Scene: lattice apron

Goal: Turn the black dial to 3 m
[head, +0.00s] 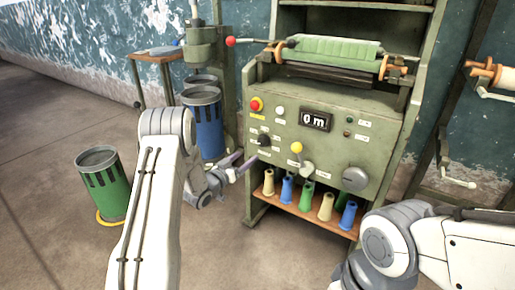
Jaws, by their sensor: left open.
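The black dial (264,140) sits on the left part of the green machine's sloping front panel (330,153). The display (315,120) above and right of it reads "0 m". My left gripper (245,166) is open, with its fingers pointing right at the panel's left edge. It is below and left of the black dial and looks apart from it. My right arm comes in at the lower right, but its gripper is out of the frame.
Several coloured spools stand on a shelf below. Blue (205,120) and green (104,185) bins stand at left.

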